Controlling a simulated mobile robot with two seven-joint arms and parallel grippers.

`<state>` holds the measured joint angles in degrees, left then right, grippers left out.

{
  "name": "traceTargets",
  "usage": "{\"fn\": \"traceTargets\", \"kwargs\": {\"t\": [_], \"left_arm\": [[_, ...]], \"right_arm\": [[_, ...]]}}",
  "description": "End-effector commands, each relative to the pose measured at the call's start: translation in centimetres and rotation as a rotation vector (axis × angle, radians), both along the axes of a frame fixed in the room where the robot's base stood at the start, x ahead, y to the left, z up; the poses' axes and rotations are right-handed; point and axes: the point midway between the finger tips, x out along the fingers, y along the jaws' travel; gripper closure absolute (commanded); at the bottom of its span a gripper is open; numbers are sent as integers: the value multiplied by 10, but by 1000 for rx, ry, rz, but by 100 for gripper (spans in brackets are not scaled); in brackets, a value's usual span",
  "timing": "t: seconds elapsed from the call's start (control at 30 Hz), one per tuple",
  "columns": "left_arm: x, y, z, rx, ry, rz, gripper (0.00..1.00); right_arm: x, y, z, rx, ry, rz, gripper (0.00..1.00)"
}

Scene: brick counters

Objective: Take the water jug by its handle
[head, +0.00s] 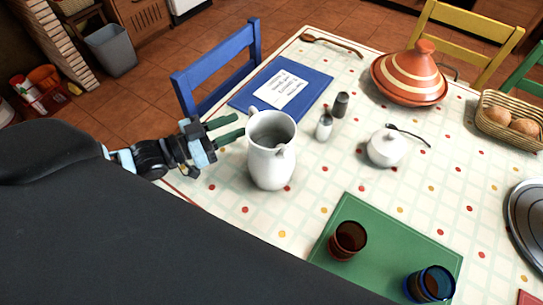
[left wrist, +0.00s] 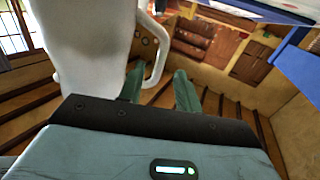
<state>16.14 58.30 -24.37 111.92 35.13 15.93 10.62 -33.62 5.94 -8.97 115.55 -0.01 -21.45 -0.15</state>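The white water jug (head: 272,160) stands upright on the checked tablecloth near the table's left edge, spout to the right. My left gripper (head: 239,125) is at its left side, level with its upper part, two green fingers pointing at it. The fingers are apart, with gaps beside the handle. My right gripper is out of view.
A blue placemat (head: 312,88) with a paper lies behind the jug, by a blue chair (head: 215,68). Shakers (head: 324,126) and a sugar bowl (head: 387,148) stand to its right. A green mat (head: 375,232) with two glasses lies in front. A tagine (head: 408,78) stands farther back.

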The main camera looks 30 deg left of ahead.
Motion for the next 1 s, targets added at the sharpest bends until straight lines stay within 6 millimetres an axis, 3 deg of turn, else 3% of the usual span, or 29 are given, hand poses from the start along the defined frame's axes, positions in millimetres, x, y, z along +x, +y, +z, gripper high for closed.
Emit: {"fn": "traceTargets", "kwargs": {"t": [0.27,0.7,1.0], "left_arm": [[4,-3,0,0,-1,0,66],[41,-28,-1,-2,-2,-1,66],[45,-31,-2,0,0,-1,66]], "right_arm": [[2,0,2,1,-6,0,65],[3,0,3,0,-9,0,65],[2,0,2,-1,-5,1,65]]}}
